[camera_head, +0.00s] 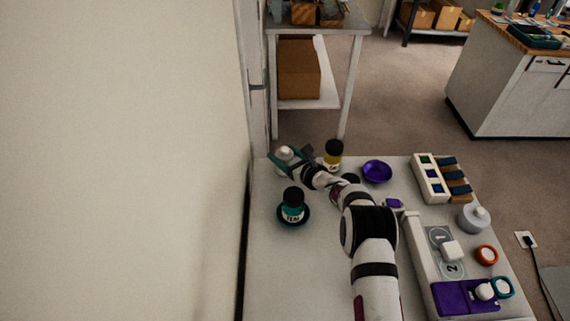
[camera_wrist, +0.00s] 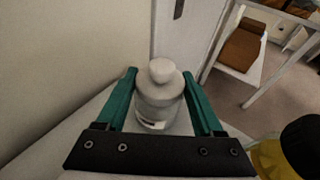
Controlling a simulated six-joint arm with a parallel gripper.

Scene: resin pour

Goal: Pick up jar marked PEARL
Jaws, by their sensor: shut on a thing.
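A white jar (camera_wrist: 160,100) with a pale rounded lid stands between the two green fingers of my gripper (camera_wrist: 162,88) in the wrist view. The fingers are shut on its sides. A dark marking shows low on its front, but I cannot read it. In the head view the jar (camera_head: 284,152) is at the far left corner of the white table, partly covered by my gripper (camera_head: 285,158). I cannot tell whether its base touches the table.
A yellow jar with a black lid (camera_head: 333,155) stands close on the right. A teal jar (camera_head: 293,205) stands on a dark saucer nearer me. A purple bowl (camera_head: 377,171) lies further right. The wall borders the table's left side.

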